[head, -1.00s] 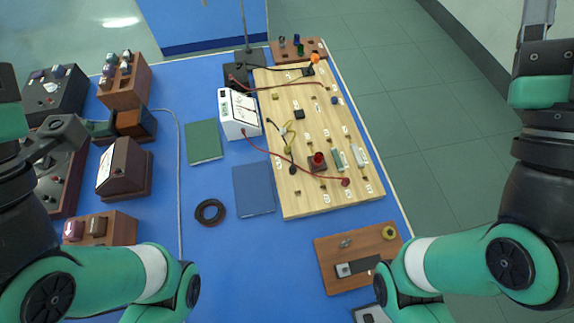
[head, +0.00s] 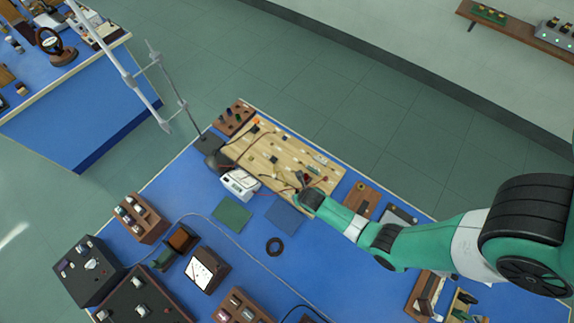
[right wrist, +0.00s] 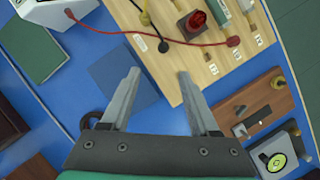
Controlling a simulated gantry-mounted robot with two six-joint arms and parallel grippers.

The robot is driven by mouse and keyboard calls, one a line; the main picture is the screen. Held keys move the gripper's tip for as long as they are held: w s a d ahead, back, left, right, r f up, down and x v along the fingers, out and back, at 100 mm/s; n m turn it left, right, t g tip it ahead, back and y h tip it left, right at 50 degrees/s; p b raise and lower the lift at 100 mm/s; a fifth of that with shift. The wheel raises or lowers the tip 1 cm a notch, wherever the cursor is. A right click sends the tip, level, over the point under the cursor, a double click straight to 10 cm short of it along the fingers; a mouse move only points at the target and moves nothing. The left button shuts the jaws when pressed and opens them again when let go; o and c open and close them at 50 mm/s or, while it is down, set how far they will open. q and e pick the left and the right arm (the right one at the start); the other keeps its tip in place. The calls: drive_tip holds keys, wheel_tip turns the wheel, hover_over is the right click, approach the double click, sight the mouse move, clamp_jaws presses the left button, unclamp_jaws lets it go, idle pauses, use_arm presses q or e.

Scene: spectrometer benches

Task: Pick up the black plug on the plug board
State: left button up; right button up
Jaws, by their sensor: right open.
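The light wooden board (head: 275,160) lies on the blue table with parts and cables on it. A black plug (right wrist: 162,46) on a black lead shows on this board in the right wrist view, just beyond my fingertips. A small brown board (head: 234,117) with several small dark and coloured plugs stands at the far end of the wooden board; its plugs are too small to tell apart by colour. My right gripper (right wrist: 158,74) is open and empty above the wooden board's near edge. In the head view its fingers are hard to make out. My left gripper is out of view.
A white meter box (head: 239,184) stands beside the board. A brown board (right wrist: 255,108) lies to the right.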

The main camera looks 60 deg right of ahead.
drive_tip(key=r, duration=0.1)
drive_tip(key=b, duration=0.6)
hover_over(297, 191)
drive_tip(key=s+a, duration=0.2)
drive_tip(key=a, duration=0.1)
drive_tip(key=f, duration=0.5)
drive_tip(key=shift+s+d+f, duration=0.1)
drive_tip(key=shift+s+f, duration=0.1)
drive_tip(key=shift+f, duration=0.1)
drive_tip(key=shift+w+d+f+b, duration=0.1)
drive_tip(key=shift+f+b, duration=0.2)
drive_tip(key=shift+b, duration=0.15)
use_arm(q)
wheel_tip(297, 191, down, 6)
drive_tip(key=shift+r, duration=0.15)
use_arm(e)
drive_tip(key=shift+w+r, duration=0.1)
drive_tip(key=b+x, duration=0.4)
drive_tip(key=shift+d+f, duration=0.25)
drive_tip(key=shift+d, duration=0.1)
drive_tip(key=shift+w+d+f+b, duration=0.15)
drive_tip(key=shift+w+f+b, duration=0.1)
drive_tip(key=shift+b, duration=0.1)
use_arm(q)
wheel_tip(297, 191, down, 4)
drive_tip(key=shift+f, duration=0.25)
use_arm(e)
drive_tip(key=shift+r, duration=0.1)
clamp_jaws()
